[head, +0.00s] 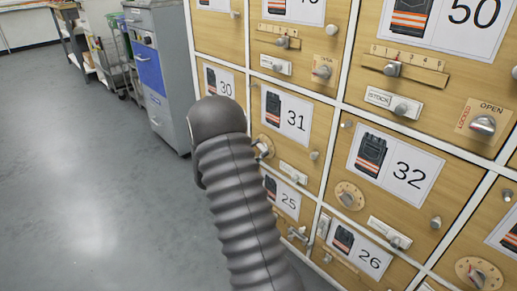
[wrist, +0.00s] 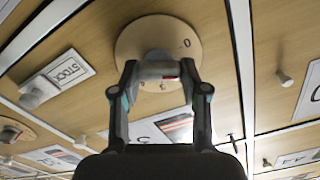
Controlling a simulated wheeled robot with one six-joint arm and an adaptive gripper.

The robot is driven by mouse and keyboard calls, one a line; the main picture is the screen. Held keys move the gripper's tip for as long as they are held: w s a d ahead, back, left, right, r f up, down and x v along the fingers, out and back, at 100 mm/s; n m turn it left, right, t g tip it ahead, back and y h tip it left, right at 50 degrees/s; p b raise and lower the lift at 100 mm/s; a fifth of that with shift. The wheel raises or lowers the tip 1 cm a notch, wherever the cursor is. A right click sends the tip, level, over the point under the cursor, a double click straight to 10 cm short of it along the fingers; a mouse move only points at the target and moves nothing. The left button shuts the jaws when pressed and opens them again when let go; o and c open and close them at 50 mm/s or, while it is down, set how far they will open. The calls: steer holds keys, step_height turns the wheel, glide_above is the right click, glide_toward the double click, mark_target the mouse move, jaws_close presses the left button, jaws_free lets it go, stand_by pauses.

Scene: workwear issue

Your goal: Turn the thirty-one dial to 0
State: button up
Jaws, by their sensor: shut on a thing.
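The locker door numbered 31 (head: 288,115) is right of my arm in the head view. Its dial (head: 264,147) shows only in part there, at the arm's edge. In the wrist view the dial is a round wooden plate (wrist: 128,43) with a small grey knob (wrist: 157,56) at its centre. A dark 0 mark is on the plate at the right of the knob. My gripper (wrist: 158,72) is shut on the knob, with one finger on each side. The fingers hide part of the knob and the lower plate, so I cannot tell where its pointer stands.
A STOCK label (wrist: 70,70) and a small knob (wrist: 36,95) are left of the dial in the wrist view. Door 32 (head: 397,170) with its own dial (head: 349,196) is to the right. A grey cabinet (head: 158,75) stands at the back left; the floor (head: 90,190) there is clear.

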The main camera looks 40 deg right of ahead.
steer(key=n+p, duration=0.1)
steer(key=n, duration=0.1)
steer(key=n+p, duration=0.2)
steer(key=shift+r+n+p, duration=0.2)
steer(key=shift+n+p, duration=0.1)
steer(key=shift+w+f+n+p, duration=0.15)
steer(key=shift+n+p, duration=0.55)
steer(key=shift+n, duration=0.4)
steer(key=o, duration=1.1)
steer(key=shift+o, duration=0.2)
steer(key=shift+a, duration=0.1)
steer(key=s+a, duration=0.1)
steer(key=a, duration=1)
steer(key=shift+a, duration=0.4)
